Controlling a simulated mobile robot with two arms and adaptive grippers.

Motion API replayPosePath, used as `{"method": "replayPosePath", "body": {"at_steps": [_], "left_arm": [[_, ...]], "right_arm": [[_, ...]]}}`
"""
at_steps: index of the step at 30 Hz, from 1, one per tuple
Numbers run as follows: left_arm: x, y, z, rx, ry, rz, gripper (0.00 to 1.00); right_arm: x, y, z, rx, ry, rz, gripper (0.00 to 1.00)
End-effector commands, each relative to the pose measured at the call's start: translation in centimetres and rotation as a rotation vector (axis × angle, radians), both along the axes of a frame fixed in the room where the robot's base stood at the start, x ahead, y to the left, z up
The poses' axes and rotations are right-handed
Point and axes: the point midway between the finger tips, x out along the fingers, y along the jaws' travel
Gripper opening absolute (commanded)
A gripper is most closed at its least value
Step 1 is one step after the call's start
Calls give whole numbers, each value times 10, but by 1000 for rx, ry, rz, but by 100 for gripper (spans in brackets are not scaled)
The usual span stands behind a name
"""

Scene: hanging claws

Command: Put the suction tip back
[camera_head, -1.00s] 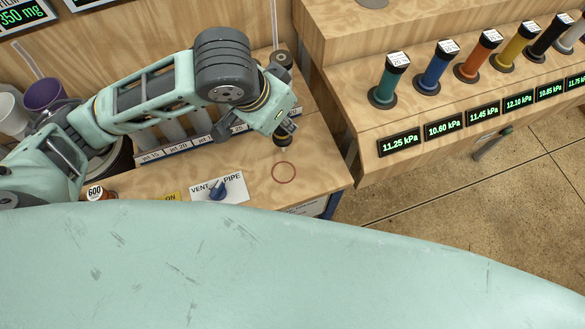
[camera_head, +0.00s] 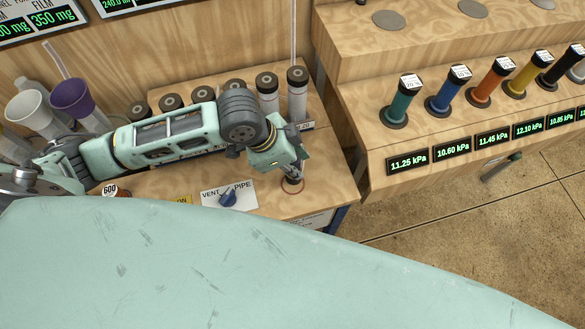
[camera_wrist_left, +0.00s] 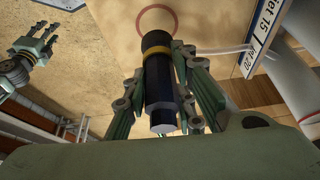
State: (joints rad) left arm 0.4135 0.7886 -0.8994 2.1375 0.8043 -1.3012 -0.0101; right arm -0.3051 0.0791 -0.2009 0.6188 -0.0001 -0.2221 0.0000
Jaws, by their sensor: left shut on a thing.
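The suction tip (camera_wrist_left: 159,85) is a dark cylinder with a yellow band, seen in the left wrist view. My left gripper (camera_head: 291,172) is shut on it, with fingers on both sides. In the head view the gripper is over the red ring (camera_head: 284,187) on the wooden bench top, hiding most of the tip. The ring also shows in the left wrist view (camera_wrist_left: 140,20), just beyond the tip's far end. I cannot tell whether the tip touches the bench. My right gripper (camera_wrist_left: 36,50) is at the left of the left wrist view, fingers apart and empty.
A row of jet tubes (camera_head: 297,95) stands behind my left arm. A VENT/PIPE knob (camera_head: 228,198) is left of the ring. Purple (camera_head: 72,94) and white (camera_head: 27,107) cups stand at the far left. Several coloured cylinders (camera_head: 402,100) stand on the right-hand bench.

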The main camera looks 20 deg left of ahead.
Motion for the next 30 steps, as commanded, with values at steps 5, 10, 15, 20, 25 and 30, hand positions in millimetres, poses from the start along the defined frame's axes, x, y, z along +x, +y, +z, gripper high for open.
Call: {"method": "replayPosePath", "body": {"at_steps": [5,10,15,20,25,30], "left_arm": [[0,3,-16,0,3,1,0],[1,2,-38,-1,1,1,0],[1,2,-41,-1,-2,-1,0],[1,2,-42,-1,-2,0,0],[1,3,-44,0,0,0,32],[1,3,-44,0,0,0,43]], "right_arm": [[0,-3,5,-4,0,1,40],[2,-4,9,-4,-4,1,40],[5,-3,8,-4,-7,1,40],[6,-3,8,-3,-9,0,40],[6,-3,8,-2,-10,0,40],[6,0,8,0,-10,-2,40]]}}
